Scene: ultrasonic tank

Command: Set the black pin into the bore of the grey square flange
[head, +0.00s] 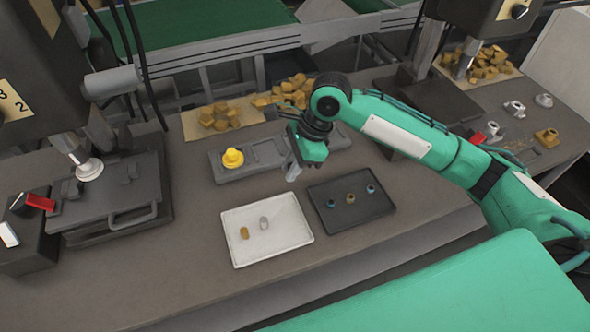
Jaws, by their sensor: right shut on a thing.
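My right gripper (293,174) comes in from the right and points down, between the grey fixture bar (274,152) and the trays. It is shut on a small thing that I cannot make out. I cannot pick out the black pin for certain. Several small fittings stand at the far right: a pale grey one (515,108), another grey one (544,100) and a brass-coloured one (547,137). I cannot tell whether one of them is the grey square flange. My left gripper is out of view.
A yellow part (232,158) sits on the bar's left end. A white tray (286,250) holds a tan and a grey piece. A dark tray (381,211) holds several small pieces. Brass parts (220,117) lie behind. Press machines (110,192) flank the bench.

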